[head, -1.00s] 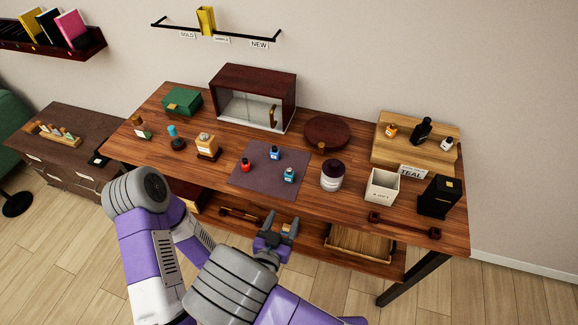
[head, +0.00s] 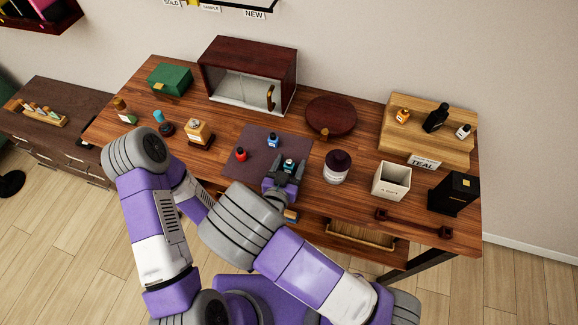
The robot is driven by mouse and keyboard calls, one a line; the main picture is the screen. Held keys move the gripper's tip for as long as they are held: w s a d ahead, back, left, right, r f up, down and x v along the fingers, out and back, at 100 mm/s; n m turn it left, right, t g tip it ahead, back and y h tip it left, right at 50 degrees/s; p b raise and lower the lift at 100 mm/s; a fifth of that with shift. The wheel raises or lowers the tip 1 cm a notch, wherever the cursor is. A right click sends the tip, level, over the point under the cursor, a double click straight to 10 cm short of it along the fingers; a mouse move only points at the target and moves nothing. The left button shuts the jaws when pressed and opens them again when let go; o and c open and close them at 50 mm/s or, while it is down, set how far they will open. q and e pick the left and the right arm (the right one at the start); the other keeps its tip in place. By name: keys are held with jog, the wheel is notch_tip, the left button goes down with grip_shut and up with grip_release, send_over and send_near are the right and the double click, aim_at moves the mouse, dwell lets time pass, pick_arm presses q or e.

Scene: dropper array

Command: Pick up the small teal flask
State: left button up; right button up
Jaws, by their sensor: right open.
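The small teal flask (head: 289,164) stands on the dark mat (head: 262,139), near its right front part. It has a dark cap and a pale label. My right gripper (head: 288,167) is open, with its two fingers on either side of the flask as seen from above; I cannot tell whether they touch it. The flask's lower part is hidden by the gripper. My left arm is bent at the left, and its gripper does not show.
On the mat are a red flask (head: 240,154) and a blue flask (head: 273,140). A white jar (head: 336,167) stands right of the gripper. A cabinet (head: 247,75) stands behind.

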jog(key=shift+w+d, duration=0.15)
jog(key=shift+w, duration=0.4)
jog(key=c, duration=1)
jog(key=shift+c, duration=0.2)
